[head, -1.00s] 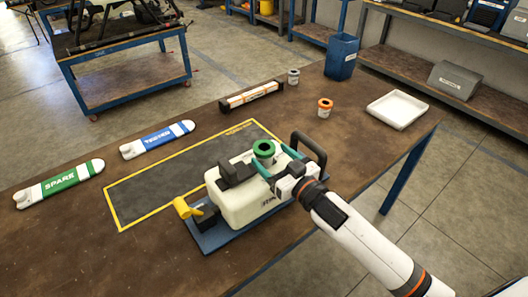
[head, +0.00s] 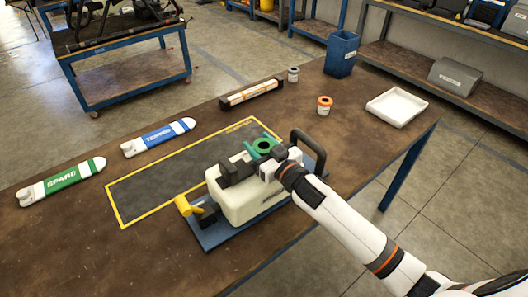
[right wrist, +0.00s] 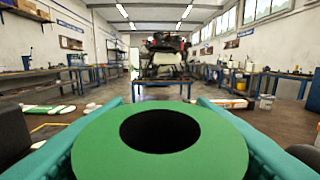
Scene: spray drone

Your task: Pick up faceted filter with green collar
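The filter with the green collar (head: 265,143) stands at the top of the cream tank (head: 245,200), its ring facing up with a dark hole in the middle. My right gripper (head: 264,149) reaches in from the right, with one teal finger on each side of the collar. In the right wrist view the green collar (right wrist: 215,145) fills the lower middle between the two teal fingers and covers part of them. The fingers look spread; whether they touch the filter I cannot tell. The filter's faceted body is hidden. My left gripper is not in view.
The tank sits on a blue base (head: 215,236), with a black handle (head: 308,148) and a yellow part (head: 183,206) close by. An orange-collared filter (head: 325,105), a grey-topped one (head: 293,74), a white tray (head: 397,107) and a blue bin (head: 341,54) stand farther back.

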